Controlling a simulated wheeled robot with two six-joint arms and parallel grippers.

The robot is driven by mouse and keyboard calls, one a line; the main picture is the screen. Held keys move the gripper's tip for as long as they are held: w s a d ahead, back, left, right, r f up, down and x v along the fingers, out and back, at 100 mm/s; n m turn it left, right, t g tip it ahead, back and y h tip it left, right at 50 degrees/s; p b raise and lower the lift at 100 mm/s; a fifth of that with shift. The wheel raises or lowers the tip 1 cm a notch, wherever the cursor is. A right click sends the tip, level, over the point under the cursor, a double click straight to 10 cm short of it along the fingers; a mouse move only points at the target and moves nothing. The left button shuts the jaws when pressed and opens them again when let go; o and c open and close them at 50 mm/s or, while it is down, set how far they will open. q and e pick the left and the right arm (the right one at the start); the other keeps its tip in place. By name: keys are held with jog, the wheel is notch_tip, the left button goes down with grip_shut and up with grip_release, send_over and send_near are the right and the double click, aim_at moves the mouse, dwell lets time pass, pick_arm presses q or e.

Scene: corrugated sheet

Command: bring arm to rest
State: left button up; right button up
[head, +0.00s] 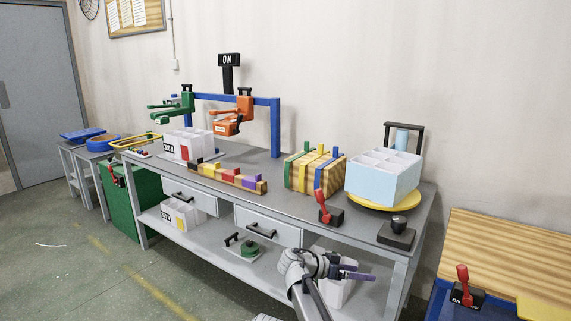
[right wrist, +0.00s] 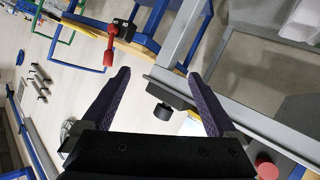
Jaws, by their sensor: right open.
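My right gripper (head: 358,271) is in front of the grey workbench (head: 225,165), near its right end and below the bench top in the head view. Its dark purple fingers are apart and empty in the right wrist view (right wrist: 160,95). My right arm comes up from the bottom of the head view. No object touches the fingers. My left gripper does not show in the head view.
The bench carries a light blue divided bin (head: 382,180) on a yellow disc, a wooden block (head: 301,173) with coloured straps, and a red lever (head: 323,206). A white bin (head: 335,293) stands on the lower shelf behind my gripper. Floor at the left front is clear.

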jog(key=s+d+f+n+g+y, duration=0.2)
jog(key=s+f+n+y, duration=0.35)
jog(key=s+f, duration=0.55)
jog(key=s+a+f+n+y, duration=0.3)
jog(key=s+a+n+y, duration=0.3)
jog(key=s, duration=0.4)
jog(key=s+a+r+n+p, duration=0.1)
jog(key=s+a+r+p, duration=0.1)
jog(key=r+p, duration=0.6)
jog(key=s+a+r+n+g+p, duration=0.1)
jog(key=s+a+r+p, duration=0.1)
jog(key=a+r+p, duration=0.3)
jog(key=s+a+r+n+p, duration=0.1)
jog(key=a+r+p, duration=0.3)
jog(key=r+p, duration=0.8)
jog(key=shift+s+r+g, duration=0.4)
jog(key=shift+r, duration=0.15)
jog(key=shift+y, duration=0.25)
